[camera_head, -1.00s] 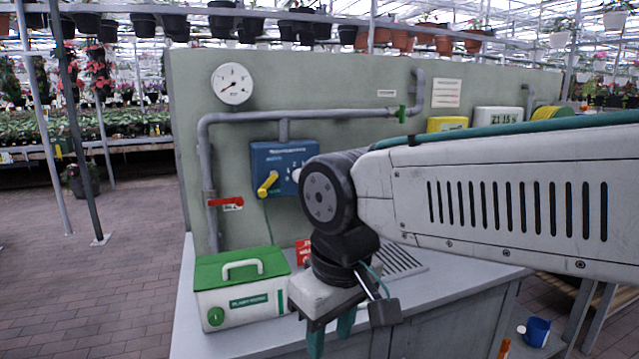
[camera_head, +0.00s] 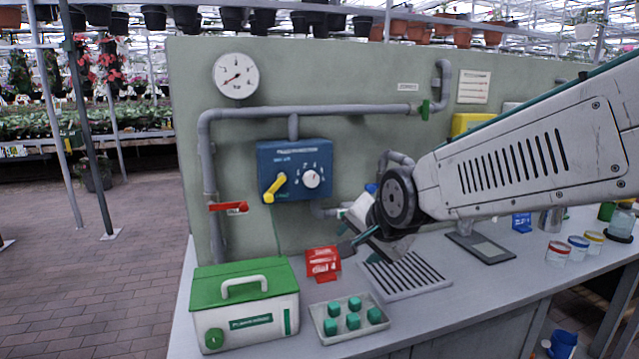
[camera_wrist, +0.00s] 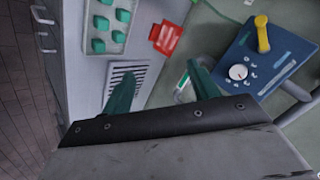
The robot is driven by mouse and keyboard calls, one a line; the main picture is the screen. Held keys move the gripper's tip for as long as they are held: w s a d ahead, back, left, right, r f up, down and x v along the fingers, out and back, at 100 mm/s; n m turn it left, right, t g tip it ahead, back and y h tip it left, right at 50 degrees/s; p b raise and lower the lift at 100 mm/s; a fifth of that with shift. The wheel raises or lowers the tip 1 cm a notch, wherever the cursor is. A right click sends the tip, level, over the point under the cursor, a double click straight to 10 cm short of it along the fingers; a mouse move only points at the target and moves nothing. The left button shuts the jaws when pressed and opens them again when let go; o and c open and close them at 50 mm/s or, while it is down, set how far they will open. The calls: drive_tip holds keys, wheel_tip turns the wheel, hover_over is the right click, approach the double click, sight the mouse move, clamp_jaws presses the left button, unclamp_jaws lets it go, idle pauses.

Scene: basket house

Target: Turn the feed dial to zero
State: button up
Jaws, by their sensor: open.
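The feed dial is a round white knob (camera_head: 312,179) on the blue control box (camera_head: 294,168) fixed to the green-grey panel. Small white marks surround it; I cannot read its setting. In the wrist view the knob (camera_wrist: 238,72) is at the right on the blue box (camera_wrist: 275,55). A yellow lever (camera_head: 275,188) sits left of the knob, slanting. My gripper (camera_wrist: 162,82) is open, its two green fingers apart with nothing held between them. In the head view it is right of and below the box, clear of the knob, partly hidden by my arm.
A red card (camera_head: 323,264) reading "dial 4" stands on the bench. A green-lidded box (camera_head: 245,305), a tray of green cubes (camera_head: 322,312) and a slotted grate (camera_head: 405,278) are near it. A red-handled valve (camera_head: 228,207) and pipes flank the blue box.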

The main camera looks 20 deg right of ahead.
drive_tip(key=w+r+m+t, duration=0.1)
drive_tip(key=w+m+t, duration=0.4)
drive_tip(key=w, duration=0.5)
drive_tip(key=m+t, duration=0.4)
drive_tip(key=m, duration=0.4)
approach(312, 181)
drive_tip(key=w, duration=0.8)
drive_tip(key=shift+w, duration=0.25)
drive_tip(key=c, duration=1)
